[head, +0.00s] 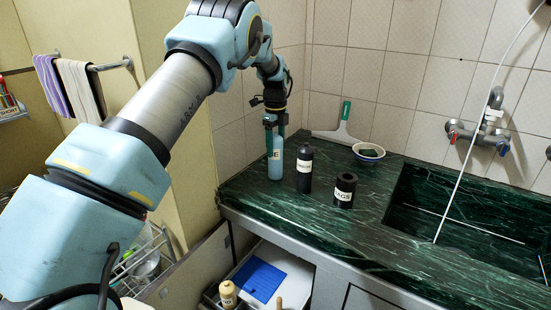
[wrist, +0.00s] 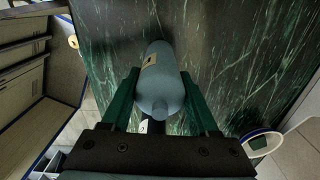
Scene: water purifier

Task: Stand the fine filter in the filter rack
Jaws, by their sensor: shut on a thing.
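The fine filter is a light blue cylinder (head: 276,163) with a pale label, of which only the final letter E shows. It is upright at the left end of the green counter; I cannot tell whether its base touches the stone. My gripper (head: 274,122) is shut around its top from above. In the wrist view the blue filter (wrist: 160,80) lies between the green fingers (wrist: 160,95). In the open cabinet below, a cream labelled cartridge (head: 228,293) stands by a grey holder (head: 210,296), which may be the filter rack; it is mostly cut off.
A black labelled bottle (head: 305,168) stands close right of the filter, then a short black open cylinder (head: 345,190). A bowl (head: 369,152) and a squeegee (head: 338,134) are behind. The sink (head: 470,215) is right. A blue mat (head: 259,279) lies in the cabinet.

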